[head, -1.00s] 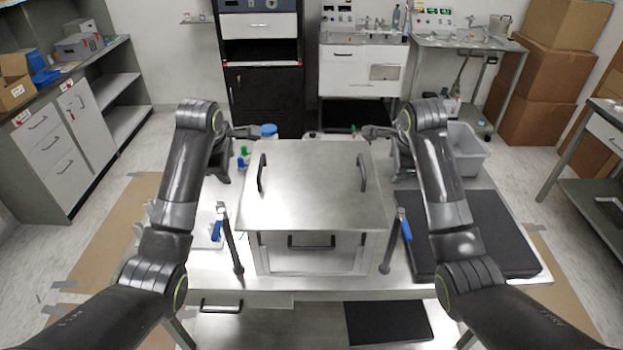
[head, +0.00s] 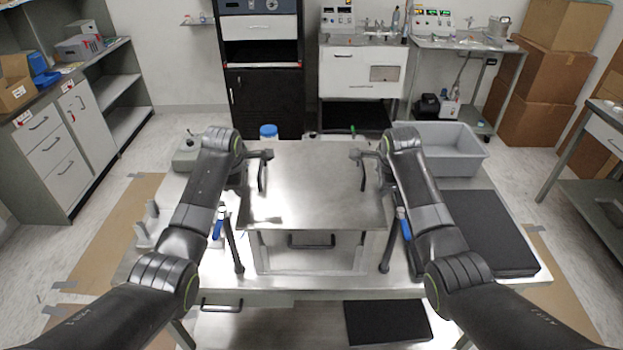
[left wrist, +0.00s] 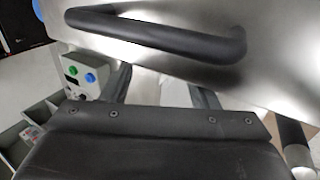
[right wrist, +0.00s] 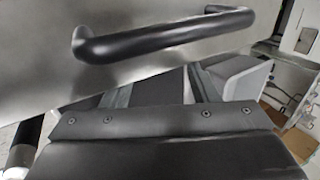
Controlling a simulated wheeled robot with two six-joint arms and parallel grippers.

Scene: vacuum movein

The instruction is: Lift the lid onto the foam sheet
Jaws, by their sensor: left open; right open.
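The flat steel lid (head: 312,190) sits on top of the steel chamber box (head: 310,258) at the table's middle. It has a black handle at each side, the left handle (left wrist: 160,30) and the right handle (right wrist: 165,38). My left gripper (head: 268,154) is open at the left handle, and my right gripper (head: 356,154) is open at the right handle. In both wrist views the handle lies just beyond the open fingers, with no grasp on it. The black foam sheet (head: 482,230) lies flat on the table to the right, partly behind my right arm.
Blue-handled clamps stand beside the box, left (head: 218,222) and right (head: 404,224). A grey bin (head: 440,150) stands at the back right. Another black sheet (head: 388,322) lies on the lower shelf.

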